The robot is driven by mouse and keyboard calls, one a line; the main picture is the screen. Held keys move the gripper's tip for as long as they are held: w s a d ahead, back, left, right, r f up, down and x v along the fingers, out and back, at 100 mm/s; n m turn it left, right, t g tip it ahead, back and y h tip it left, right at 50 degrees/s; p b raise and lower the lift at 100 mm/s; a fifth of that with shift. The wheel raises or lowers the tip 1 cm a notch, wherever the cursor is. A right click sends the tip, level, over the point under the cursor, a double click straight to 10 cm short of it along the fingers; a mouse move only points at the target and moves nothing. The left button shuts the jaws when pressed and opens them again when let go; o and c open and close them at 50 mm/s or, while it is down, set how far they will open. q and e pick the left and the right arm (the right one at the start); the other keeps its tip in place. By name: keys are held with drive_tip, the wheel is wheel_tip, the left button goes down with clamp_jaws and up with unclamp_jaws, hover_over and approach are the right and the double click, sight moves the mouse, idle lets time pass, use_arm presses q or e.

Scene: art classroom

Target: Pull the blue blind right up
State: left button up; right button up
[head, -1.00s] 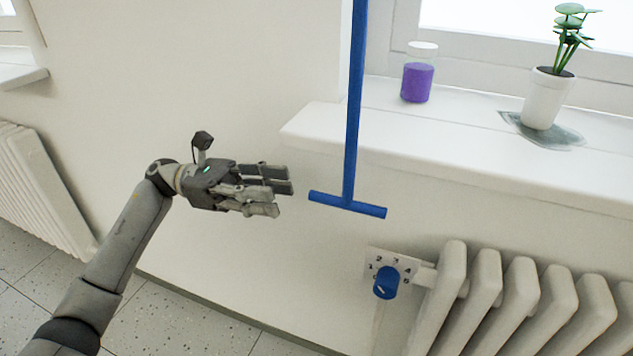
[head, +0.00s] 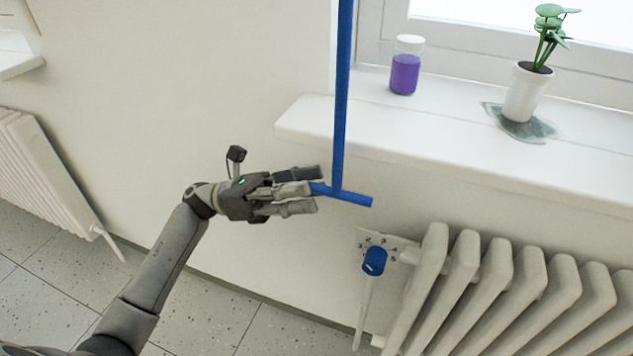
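A long blue rod (head: 341,100) hangs down in front of the wall and sill, with a blue crossbar handle (head: 352,199) at its lower end. The rod's top runs out of the head view, and no blind cloth shows. My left gripper (head: 316,189) is at the left end of the crossbar, its fingers spread and pointing right. The bar's left tip lies between the upper dark finger and the lighter lower fingers; I cannot tell whether they touch it. My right gripper is not in view.
A jar of purple liquid (head: 405,68) and a potted plant (head: 526,92) stand on the white windowsill (head: 440,130). Below are a blue radiator knob (head: 374,261) and a white radiator (head: 497,285). Another radiator (head: 38,175) is at left. Bare wall lies between.

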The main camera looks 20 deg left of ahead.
use_arm(q)
drive_tip(key=shift+x, duration=1.2)
clamp_jaws()
